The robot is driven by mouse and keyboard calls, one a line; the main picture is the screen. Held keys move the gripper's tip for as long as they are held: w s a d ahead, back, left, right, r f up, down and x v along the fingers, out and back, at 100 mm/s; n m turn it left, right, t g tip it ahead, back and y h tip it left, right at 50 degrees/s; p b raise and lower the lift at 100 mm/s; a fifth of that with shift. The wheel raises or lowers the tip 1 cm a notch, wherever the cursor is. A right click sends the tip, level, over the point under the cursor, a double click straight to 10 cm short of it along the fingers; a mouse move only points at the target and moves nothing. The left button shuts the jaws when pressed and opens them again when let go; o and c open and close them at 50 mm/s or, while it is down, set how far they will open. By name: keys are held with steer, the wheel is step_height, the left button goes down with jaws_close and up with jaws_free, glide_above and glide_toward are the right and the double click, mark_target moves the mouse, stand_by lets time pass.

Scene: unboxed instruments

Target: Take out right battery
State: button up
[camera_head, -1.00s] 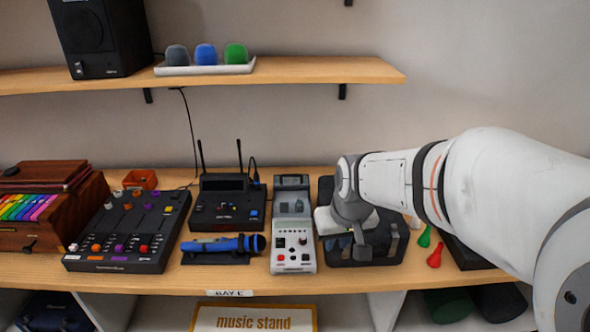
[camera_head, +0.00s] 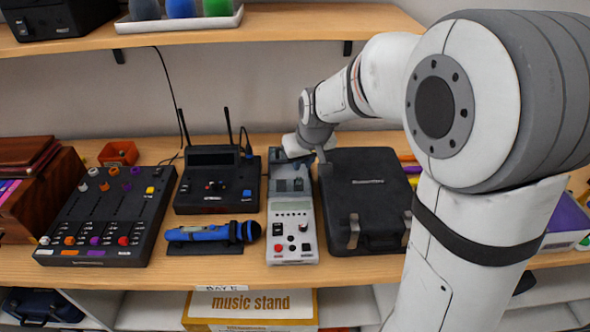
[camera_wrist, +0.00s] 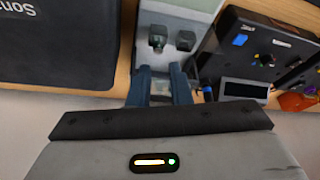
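A light grey handheld device (camera_head: 292,222) with a screen, knobs and red buttons lies on the shelf. At its far end is a darker grey bay (camera_head: 280,171). Two dark, blocky pieces stand side by side there, apparently the batteries. The wrist view is turned around, so the right one (camera_wrist: 157,38) shows on the left and the left one (camera_wrist: 185,40) on the right. My gripper (camera_wrist: 161,75) is over the far end of the device, its bluish fingers apart with a gap between them. Neither piece is between the fingers. Its height is hard to tell.
A black case (camera_head: 362,190) stands close on the right of the device. A black receiver (camera_head: 217,181) with two antennas and a blue microphone (camera_head: 213,233) are on the left. A mixer (camera_head: 108,216) is farther left. The upper shelf (camera_head: 300,18) overhangs behind.

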mark_target(299, 175)
steer(key=p+x, duration=0.1)
steer(key=x, duration=0.6)
steer(key=shift+w+f+p, duration=0.25)
steer(key=shift+f+p, duration=0.05)
steer(key=shift+d, duration=0.1)
steer(key=shift+c, duration=0.2)
jaws_close()
